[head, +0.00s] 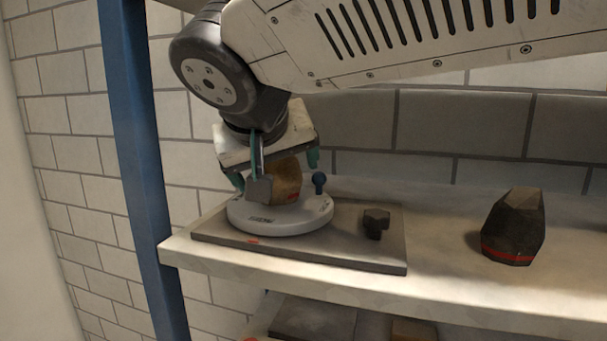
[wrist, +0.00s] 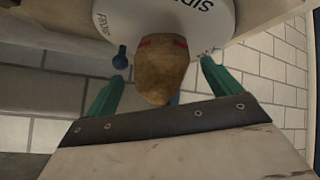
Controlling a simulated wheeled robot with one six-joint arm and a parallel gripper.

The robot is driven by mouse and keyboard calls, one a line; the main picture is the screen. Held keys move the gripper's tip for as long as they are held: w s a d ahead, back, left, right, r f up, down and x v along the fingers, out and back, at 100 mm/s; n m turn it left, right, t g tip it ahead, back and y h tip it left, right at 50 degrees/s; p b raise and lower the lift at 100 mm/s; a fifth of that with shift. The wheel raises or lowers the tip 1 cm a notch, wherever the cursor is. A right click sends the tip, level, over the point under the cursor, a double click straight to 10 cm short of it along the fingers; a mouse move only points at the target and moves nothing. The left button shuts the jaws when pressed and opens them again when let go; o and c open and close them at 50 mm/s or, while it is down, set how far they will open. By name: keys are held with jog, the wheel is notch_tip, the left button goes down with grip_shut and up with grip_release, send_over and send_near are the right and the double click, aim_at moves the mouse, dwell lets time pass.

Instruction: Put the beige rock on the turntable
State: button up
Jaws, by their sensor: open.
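The beige rock (head: 284,181) stands on the white round turntable (head: 262,221), with a red band near its base. In the wrist view the rock (wrist: 162,68) is between the two teal fingers, with a visible gap on each side. The turntable's lettered rim (wrist: 215,22) shows behind it. My gripper (head: 277,172) is open around or just above the rock, and its palm plate hides part of the rock in the head view. Whether the fingers touch the turntable cannot be told.
The turntable sits on a dark base board (head: 350,250) on a pale shelf. A small dark knob (head: 375,222) is on the board, and a blue knob (head: 319,181) stands by the turntable. A dark rock with a red band (head: 514,228) is at right. A blue post (head: 143,170) rises at left.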

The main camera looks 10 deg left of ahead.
jog(key=a+v, duration=0.1)
jog(key=v, duration=0.9)
jog(key=shift+d, duration=0.5)
dwell(1.2)
